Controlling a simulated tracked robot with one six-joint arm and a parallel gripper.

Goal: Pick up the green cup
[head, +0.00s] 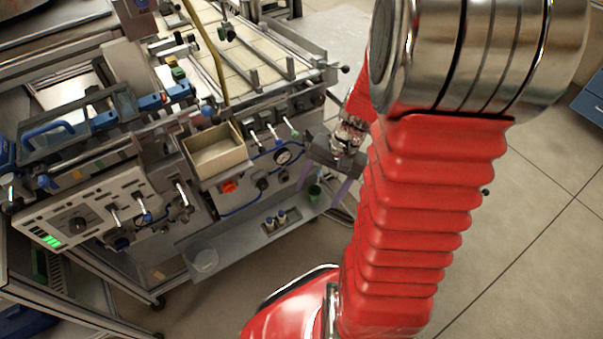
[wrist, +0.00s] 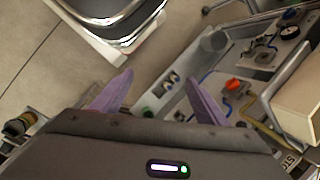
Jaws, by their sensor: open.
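The green cup (head: 315,193) is small and stands near the right end of the machine's low grey shelf in the head view. In the wrist view only a bit of green (wrist: 148,112) shows, just past the edge of my gripper's body; most of it is hidden. My gripper (head: 321,194) is open with its two purple fingers pointing down, one on each side of the cup in the head view. The fingers (wrist: 159,75) are spread and hold nothing in the wrist view. I cannot tell whether they are at the cup's height or above it.
Two small bottles in a holder (head: 276,222) and a clear round container (head: 205,261) stand on the same shelf. The machine's panel with a gauge (head: 283,157), levers and a beige box (head: 216,155) rises behind. Floor (head: 520,220) is open to the right.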

